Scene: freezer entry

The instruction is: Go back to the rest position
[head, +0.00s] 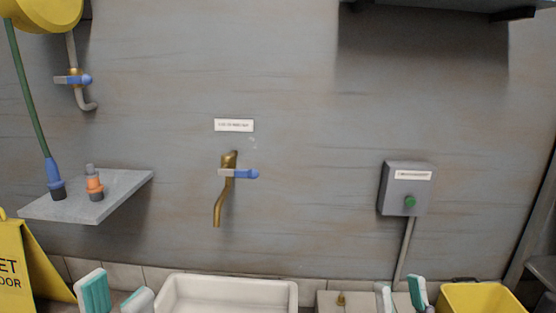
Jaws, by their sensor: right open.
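My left gripper (117,292) shows at the bottom left of the head view, its teal-padded fingers apart with nothing seen between them. It is just left of a white sink (228,280). My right gripper (401,292) shows at the bottom right, its fingers also apart and nothing seen between them. It is just left of a yellow container (482,296). Both grippers are cut off by the lower edge, so their lower parts and my arms are hidden.
A brass tap (221,203) with a blue lever is on the wall above the sink. A grey shelf (120,190) holds a hose end (54,174) and an orange fitting (94,184). A grey box (393,188) has a green button. A yellow floor sign (32,262) stands at left.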

